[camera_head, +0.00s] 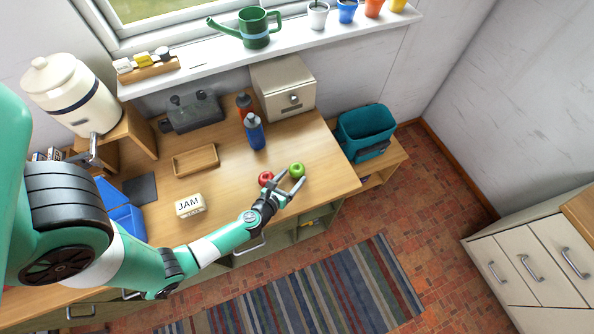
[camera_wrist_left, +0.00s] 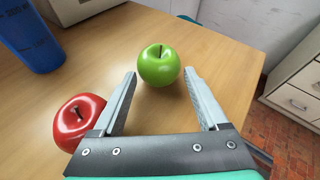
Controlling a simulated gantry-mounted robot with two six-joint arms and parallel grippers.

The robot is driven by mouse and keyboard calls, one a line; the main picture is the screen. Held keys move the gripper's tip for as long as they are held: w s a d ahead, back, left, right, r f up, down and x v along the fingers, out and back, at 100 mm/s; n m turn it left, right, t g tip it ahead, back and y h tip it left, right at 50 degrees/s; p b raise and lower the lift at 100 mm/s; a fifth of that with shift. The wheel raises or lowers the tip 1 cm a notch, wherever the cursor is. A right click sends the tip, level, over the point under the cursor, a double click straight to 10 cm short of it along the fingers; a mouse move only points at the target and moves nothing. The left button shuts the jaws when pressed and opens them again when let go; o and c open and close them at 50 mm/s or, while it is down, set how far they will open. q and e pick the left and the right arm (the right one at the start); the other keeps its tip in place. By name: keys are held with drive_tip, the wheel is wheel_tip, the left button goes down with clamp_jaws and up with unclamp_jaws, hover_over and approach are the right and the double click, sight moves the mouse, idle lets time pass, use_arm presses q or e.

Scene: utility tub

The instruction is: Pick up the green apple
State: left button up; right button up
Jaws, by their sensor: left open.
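The green apple (camera_head: 297,170) sits on the wooden counter near its right end. It also shows in the left wrist view (camera_wrist_left: 158,64), upright with its stem up, just beyond and between my fingertips. My left gripper (camera_head: 291,184) is open and empty; its two fingers also show in the left wrist view (camera_wrist_left: 162,82), pointing toward the green apple. A red apple (camera_head: 265,178) stands on the counter left of the green one; in the left wrist view (camera_wrist_left: 78,120) it is close beside the left finger. My right gripper is not in view.
A blue bottle (camera_head: 255,132) and a red bottle (camera_head: 243,105) stand behind the apples, near a cream box (camera_head: 284,88). A wooden tray (camera_head: 195,160) and a JAM box (camera_head: 190,205) are to the left. The counter's right edge is near the green apple.

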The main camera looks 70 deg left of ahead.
sight(296, 169)
use_arm(q)
drive_tip(key=x, duration=0.3)
drive_tip(key=shift+w+a+f+b, duration=0.1)
drive_tip(key=shift+w+a+b, duration=0.1)
drive_tip(key=shift+b, duration=0.1)
drive_tip(key=c, duration=1.1)
drive_tip(key=shift+c, duration=0.2)
wheel_tip(296, 169, up, 4)
drive_tip(key=p, duration=0.4)
drive_tip(key=shift+s+d, duration=0.1)
drive_tip(key=shift+s, duration=0.05)
drive_tip(key=a+r+p+v, duration=0.2)
drive_tip(key=r+p+v, duration=0.1)
drive_tip(key=v, duration=1.3)
